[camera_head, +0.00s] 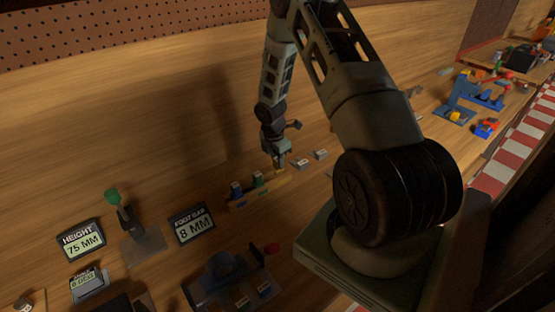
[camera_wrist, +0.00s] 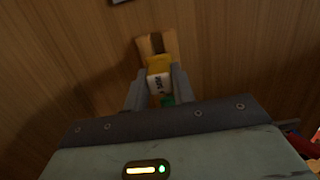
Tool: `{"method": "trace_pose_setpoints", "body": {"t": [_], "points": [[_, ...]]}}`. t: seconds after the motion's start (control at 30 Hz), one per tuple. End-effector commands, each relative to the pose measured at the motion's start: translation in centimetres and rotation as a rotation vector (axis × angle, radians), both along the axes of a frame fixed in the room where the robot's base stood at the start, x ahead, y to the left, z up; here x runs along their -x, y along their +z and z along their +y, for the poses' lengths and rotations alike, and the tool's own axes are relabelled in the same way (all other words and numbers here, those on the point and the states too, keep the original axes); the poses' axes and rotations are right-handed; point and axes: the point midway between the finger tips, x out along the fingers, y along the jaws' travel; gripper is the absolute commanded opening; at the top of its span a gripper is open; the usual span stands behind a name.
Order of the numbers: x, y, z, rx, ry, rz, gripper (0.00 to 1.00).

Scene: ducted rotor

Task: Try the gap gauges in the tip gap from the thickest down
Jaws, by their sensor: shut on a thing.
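My gripper (camera_head: 279,163) is at the far right end of a low wooden rack (camera_head: 238,205), pointing down. In the wrist view its two fingers (camera_wrist: 160,82) are shut on a yellow gauge (camera_wrist: 159,65) with a white label, too small to read. The yellow gauge (camera_head: 280,170) is at the rack's end in the head view; I cannot tell whether it touches the rack. A blue gauge (camera_head: 236,189) and a green gauge (camera_head: 257,179) stand in the rack to its left. I cannot make out the rotor's tip gap.
Two small grey labelled blocks (camera_head: 301,163) (camera_head: 320,154) lie right of the rack. Signs reading HEIGHT 75 MM (camera_head: 82,241) and FOOT GAP 8 MM (camera_head: 192,225) stand at left, with a green-topped stand (camera_head: 125,215) between. A dark blue fixture (camera_head: 222,272) is in front.

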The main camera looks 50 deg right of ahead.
Motion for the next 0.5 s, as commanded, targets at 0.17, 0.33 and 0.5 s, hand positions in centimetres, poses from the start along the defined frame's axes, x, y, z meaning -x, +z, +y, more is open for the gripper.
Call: {"method": "trace_pose_setpoints", "body": {"t": [0.17, 0.33, 0.5], "points": [[-0.01, -0.31, 0.0, 0.0, 0.0, 0.0, 0.02], [-0.01, -0.55, 0.0, 0.0, 0.0, 0.0, 0.02], [-0.01, -0.8, -0.01, 0.0, 0.0, 0.0, 0.02]]}}
